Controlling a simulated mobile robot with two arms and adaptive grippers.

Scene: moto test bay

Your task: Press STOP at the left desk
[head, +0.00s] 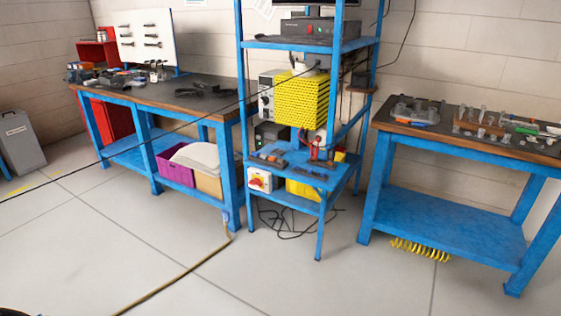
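The left desk (206,104) is a blue-framed bench with a dark top, standing against the wall at the left. I cannot make out a STOP button on it. A small yellow and white box with a red part (260,180) is fixed low on the blue rack (352,46), just right of the left desk; I cannot read any label on it. Neither of my grippers is in view.
Tools and small parts (112,76) lie on the left desk before a white tool board (146,38). A right bench (455,205) holds small parts. A cable (180,272) runs over the floor towards the left desk. The grey floor (300,285) in front is mostly clear.

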